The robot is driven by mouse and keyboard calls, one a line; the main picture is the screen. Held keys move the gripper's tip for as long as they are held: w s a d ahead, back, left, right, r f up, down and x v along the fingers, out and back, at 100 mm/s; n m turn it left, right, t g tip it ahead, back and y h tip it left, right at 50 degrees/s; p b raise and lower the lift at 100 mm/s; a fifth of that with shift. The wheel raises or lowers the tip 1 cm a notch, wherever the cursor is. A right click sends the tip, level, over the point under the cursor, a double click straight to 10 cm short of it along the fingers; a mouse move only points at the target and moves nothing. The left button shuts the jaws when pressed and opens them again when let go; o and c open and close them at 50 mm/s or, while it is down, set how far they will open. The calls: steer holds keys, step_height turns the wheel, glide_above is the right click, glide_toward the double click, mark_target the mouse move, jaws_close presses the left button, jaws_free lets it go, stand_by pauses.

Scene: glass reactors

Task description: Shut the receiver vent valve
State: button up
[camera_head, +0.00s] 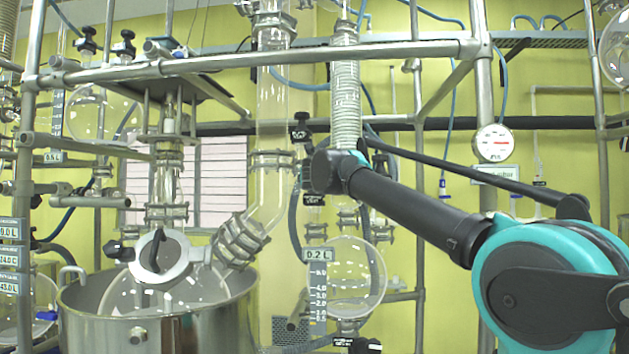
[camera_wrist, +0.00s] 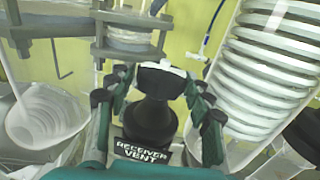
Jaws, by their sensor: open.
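The receiver vent valve (camera_wrist: 153,118) is in the middle of the wrist view. It has a black tapered body, a wide black top with a white strip, and a black label reading "RECEIVER VENT" (camera_wrist: 143,151) below. My gripper (camera_wrist: 158,80) is open, with one finger left of the valve and one right of it. Gaps show beside the valve's body; whether a fingertip touches the top I cannot tell. In the head view my arm's end is among the glassware at centre, above the round receiver flask (camera_head: 345,272), and I cannot make out the fingers there.
A coiled glass condenser (camera_wrist: 268,65) stands close on the right of the wrist view, with clamped flanges (camera_wrist: 130,38) behind. In the head view a metal rail (camera_head: 390,50) crosses above the arm. A pressure gauge (camera_head: 494,143) and a steel pot (camera_head: 215,310) stand either side.

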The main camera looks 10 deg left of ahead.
steer(key=c, duration=0.9)
steer(key=shift+a+m+h, duration=0.1)
steer(key=shift+m+h, duration=0.2)
steer(key=shift+h, duration=0.2)
steer(key=m+h, duration=0.2)
steer(key=h, duration=0.1)
steer(key=shift+a, duration=0.1)
steer(key=m+h, duration=0.2)
steer(key=h, duration=0.2)
steer(key=shift+m+g, duration=0.3)
steer(key=shift+g, duration=0.1)
steer(key=m+g+h, duration=0.2)
steer(key=h, duration=0.1)
steer(key=m+g+h, duration=0.2)
steer(key=m+h, duration=0.1)
steer(key=h, duration=0.1)
steer(key=shift+d+m+g+h, duration=0.2)
steer(key=shift+m+g+h, duration=0.2)
steer(key=shift+m+g, duration=0.15)
